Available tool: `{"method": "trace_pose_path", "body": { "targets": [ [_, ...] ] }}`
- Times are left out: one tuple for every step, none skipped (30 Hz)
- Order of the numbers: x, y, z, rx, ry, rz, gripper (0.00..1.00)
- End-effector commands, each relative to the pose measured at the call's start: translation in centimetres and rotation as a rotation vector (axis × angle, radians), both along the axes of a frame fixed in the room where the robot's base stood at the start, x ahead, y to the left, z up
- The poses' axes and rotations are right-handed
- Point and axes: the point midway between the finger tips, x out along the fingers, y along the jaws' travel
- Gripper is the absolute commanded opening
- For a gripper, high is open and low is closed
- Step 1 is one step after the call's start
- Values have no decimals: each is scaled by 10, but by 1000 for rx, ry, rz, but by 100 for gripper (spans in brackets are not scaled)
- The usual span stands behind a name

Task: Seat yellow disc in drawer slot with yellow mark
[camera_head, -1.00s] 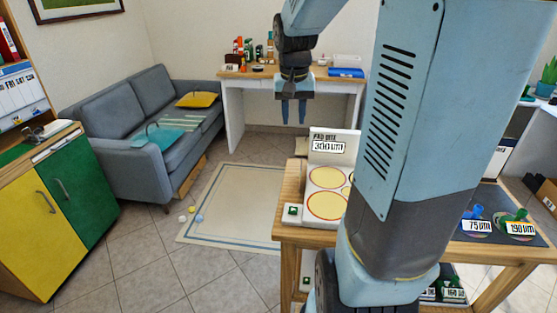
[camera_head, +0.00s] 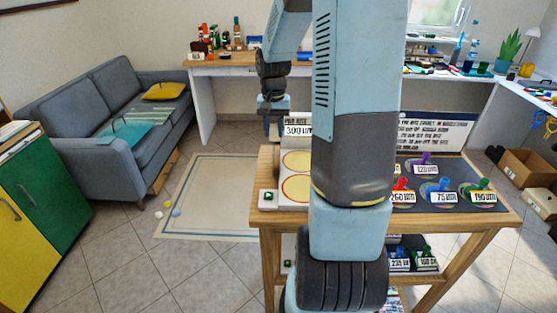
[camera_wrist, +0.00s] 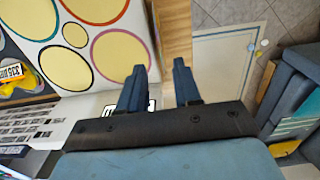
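My gripper (camera_wrist: 158,88) is open and empty, with its two blue fingers apart. In the head view my gripper (camera_head: 271,122) hangs beyond the left part of the wooden table, partly behind a white sign. A yellow piece (camera_wrist: 22,82) beside a "335" label shows at the left edge of the wrist view; it may be the yellow disc, cut off by the frame. I cannot make out a drawer slot with a yellow mark. My arm hides the table's middle.
The wooden table (camera_head: 480,212) bears labelled discs with red, blue (camera_head: 441,186), green (camera_head: 482,186) and purple handles at right. A lower shelf holds more labelled discs. A grey sofa (camera_head: 75,120), a rug (camera_head: 205,200) and a yellow-green cabinet (camera_head: 40,205) stand left. Floor around the rug is mostly clear.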

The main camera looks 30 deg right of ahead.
Motion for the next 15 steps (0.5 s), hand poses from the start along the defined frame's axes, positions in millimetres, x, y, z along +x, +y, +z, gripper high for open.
{"method": "trace_pose_path", "body": {
  "targets": [
    [0, 0, -7, 1, 2, 0, 33],
    [0, 0, -9, 1, 1, 0, 33],
    [0, 0, -13, 1, 0, 0, 33],
    [0, 0, -15, 1, 0, 0, 33],
    [0, 0, -16, 1, 1, 1, 33],
    [0, 0, -18, 1, 1, 1, 33],
    [0, 0, -19, 0, 0, 1, 33],
    [0, 0, -20, 0, 0, 0, 33],
    [-1, 0, -23, 0, 0, 0, 33],
    [-1, 1, -26, 1, 1, 0, 33],
    [-2, 1, -29, 1, 2, 0, 33],
    [-3, 1, -34, 2, 3, 0, 33],
    [-3, 2, -39, 2, 2, 1, 33],
    [-4, 2, -43, 2, 2, 1, 33],
    [-4, 3, -49, 2, 3, 1, 33]
  ]
}}
